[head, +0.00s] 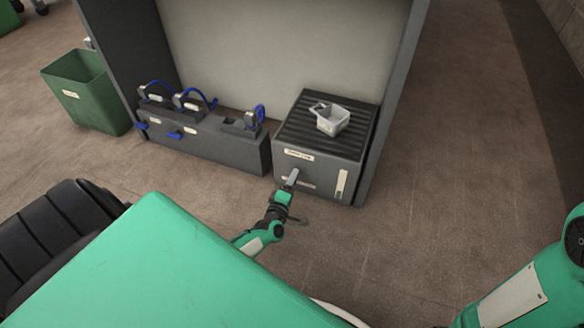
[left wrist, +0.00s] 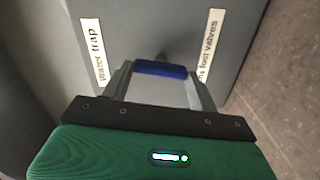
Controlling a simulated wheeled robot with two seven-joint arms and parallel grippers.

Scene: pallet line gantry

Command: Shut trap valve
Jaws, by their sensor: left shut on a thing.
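The water trap is a grey box (head: 320,178) with a ribbed top, at the right of the station in the head view. Its front face (left wrist: 165,25) fills much of the left wrist view, with a "water trap" label. The trap valve's blue handle (left wrist: 160,69) lies crosswise on a short dark stem from that face. My left gripper (head: 292,176) is at the front of the box, shut on the blue handle, which shows between its fingertips (left wrist: 161,76). In the head view the gripper hides the handle. My right gripper is out of view.
A small grey scoop-like cup (head: 332,120) sits on the box. A dark grey unit (head: 215,152) with blue hoses and blue handles stands left of it. A green bin (head: 85,92) is farther left. A side panel (head: 392,95) rises at the right, with open floor beyond.

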